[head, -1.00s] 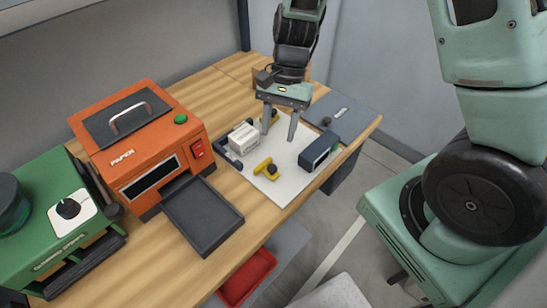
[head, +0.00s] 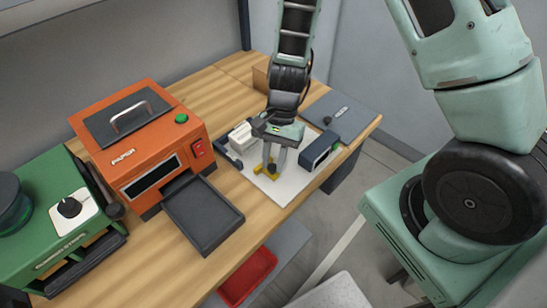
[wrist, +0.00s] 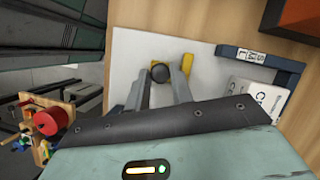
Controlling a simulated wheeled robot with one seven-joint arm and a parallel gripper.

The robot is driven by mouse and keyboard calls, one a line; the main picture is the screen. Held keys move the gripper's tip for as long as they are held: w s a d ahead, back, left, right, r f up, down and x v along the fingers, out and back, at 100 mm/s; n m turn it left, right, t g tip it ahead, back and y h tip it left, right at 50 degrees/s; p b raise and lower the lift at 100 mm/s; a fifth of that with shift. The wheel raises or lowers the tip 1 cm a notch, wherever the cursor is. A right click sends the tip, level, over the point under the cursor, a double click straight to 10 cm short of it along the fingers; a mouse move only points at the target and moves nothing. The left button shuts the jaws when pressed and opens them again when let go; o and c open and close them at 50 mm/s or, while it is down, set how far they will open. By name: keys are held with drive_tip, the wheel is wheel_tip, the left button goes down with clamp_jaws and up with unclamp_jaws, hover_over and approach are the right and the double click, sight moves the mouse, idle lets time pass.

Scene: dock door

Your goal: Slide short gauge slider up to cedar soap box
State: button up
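The short gauge slider (head: 262,171) is a yellow piece with a dark round knob, lying on the white mat (head: 296,181); it also shows in the wrist view (wrist: 187,65), with its knob (wrist: 160,72). The cedar soap box (head: 240,135) is a pale box inside the dark blue bracket, up-left of the slider and apart from it. Its lettered face shows in the wrist view (wrist: 262,98). My gripper (head: 273,167) is low over the slider, fingers apart on either side of the knob in the wrist view (wrist: 160,82). Contact cannot be told.
A dark blue bracket (wrist: 292,70) borders the box. A dark blue block (head: 318,152) stands right of my gripper. An orange machine (head: 150,150) with a dark tray (head: 203,215) stands left. A grey plate (head: 342,117) lies at the back right. The table edge is in front.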

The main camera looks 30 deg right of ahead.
sight(260, 163)
clamp_jaws()
drive_tip(key=shift+w+a+r, duration=0.1)
drive_tip(key=shift+w+r, duration=0.05)
drive_tip(key=shift+w, duration=0.25)
drive_tip(key=w, duration=0.1)
drive_tip(key=w+a+p, duration=0.1)
drive_tip(key=w, duration=0.1)
drive_tip(key=shift+w+p, duration=0.1)
drive_tip(key=shift+p, duration=0.2)
drive_tip(key=o, duration=0.7)
unclamp_jaws()
drive_tip(key=b+v, duration=0.2)
drive_tip(key=v, duration=1.5)
drive_tip(key=shift+w+d, duration=0.1)
